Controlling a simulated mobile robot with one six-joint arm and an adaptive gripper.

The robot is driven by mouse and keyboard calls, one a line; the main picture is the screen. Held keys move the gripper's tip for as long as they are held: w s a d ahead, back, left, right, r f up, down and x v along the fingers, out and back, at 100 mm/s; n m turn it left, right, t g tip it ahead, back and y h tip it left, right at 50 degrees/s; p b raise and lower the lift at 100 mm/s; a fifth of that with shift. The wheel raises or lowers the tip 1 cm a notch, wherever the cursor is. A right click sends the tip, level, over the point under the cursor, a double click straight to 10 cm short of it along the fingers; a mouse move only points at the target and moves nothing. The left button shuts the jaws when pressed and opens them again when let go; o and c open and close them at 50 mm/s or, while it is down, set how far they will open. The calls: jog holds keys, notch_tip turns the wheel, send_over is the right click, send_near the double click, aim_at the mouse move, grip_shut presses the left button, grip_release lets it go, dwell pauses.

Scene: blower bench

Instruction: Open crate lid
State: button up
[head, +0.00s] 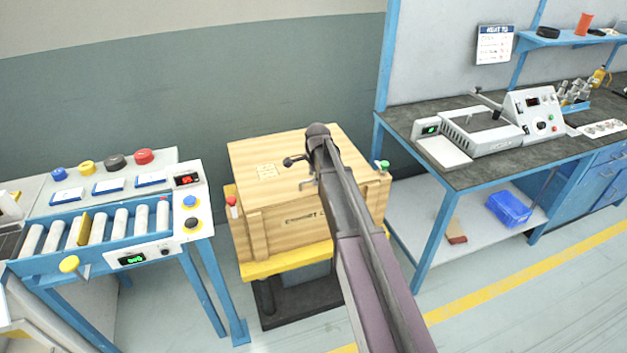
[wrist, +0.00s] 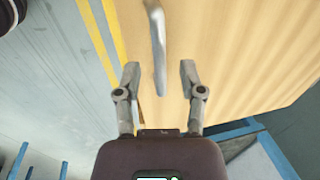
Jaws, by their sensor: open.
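The wooden crate (head: 290,235) stands on a yellow-topped stand, and its pale wooden lid (head: 265,158) lies flat and closed on top. My gripper (wrist: 160,70) is open and empty, with one finger on each side of the handle's lower end. My arm hides the right part of the lid and crate front in the head view.
A roller conveyor with buttons (head: 110,225) is on the left. A blue-framed workbench (head: 455,170) is on the right. Bare floor lies in front.

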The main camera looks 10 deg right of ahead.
dwell(0.3)
grip_shut()
